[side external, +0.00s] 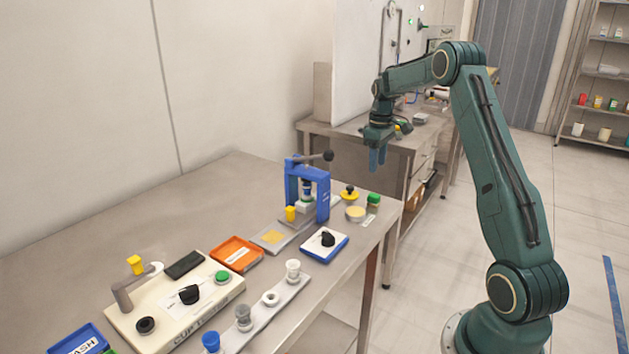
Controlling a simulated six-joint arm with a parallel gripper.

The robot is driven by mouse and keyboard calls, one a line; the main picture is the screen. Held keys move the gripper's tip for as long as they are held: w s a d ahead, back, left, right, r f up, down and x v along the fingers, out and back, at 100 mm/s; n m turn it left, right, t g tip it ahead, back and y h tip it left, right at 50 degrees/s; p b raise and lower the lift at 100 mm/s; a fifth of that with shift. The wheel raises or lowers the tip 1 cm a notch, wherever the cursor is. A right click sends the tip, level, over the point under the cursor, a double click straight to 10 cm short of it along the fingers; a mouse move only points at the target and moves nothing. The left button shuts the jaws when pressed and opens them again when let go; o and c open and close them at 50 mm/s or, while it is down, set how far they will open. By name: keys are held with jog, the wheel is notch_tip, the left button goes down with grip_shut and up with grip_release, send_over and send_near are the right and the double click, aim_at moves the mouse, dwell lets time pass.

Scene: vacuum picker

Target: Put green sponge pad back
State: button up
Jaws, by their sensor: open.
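A small round green piece (373,200), likely the green sponge pad, sits near the right edge of the metal bench (140,205). A yellow piece with a dark knob (349,193) stands to its left, and a pale yellow disc (355,213) lies in front. My gripper (377,160) hangs above and behind the green piece, blue fingers pointing down. It is open and holds nothing; the gap between the fingers is hard to see from here. The green piece is small in view, so I cannot tell its texture.
A blue press frame (309,190) stands left of the small pieces, with a blue-edged dial box (325,245) in front. An orange tray (236,253), a cream control box (170,310) and a strip of cups (250,325) fill the front. The bench's back left is clear.

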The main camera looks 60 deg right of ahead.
dwell(0.3)
jog(key=s+a+r+t+h, duration=0.1)
jog(key=s+a+r, duration=0.2)
jog(key=a+r, duration=0.6)
jog(key=s+a+r+t, duration=0.2)
jog(key=a+r, duration=0.4)
jog(key=a, duration=0.8)
jog(key=s+a+f+t+y, duration=0.1)
jog(key=s+a+f+t, duration=0.1)
jog(key=s+a, duration=1.2)
jog(key=s, duration=0.3)
jog(key=shift+s+a+f+t, duration=0.15)
jog(key=shift+s+a+t, duration=0.1)
jog(key=shift+s+t, duration=0.1)
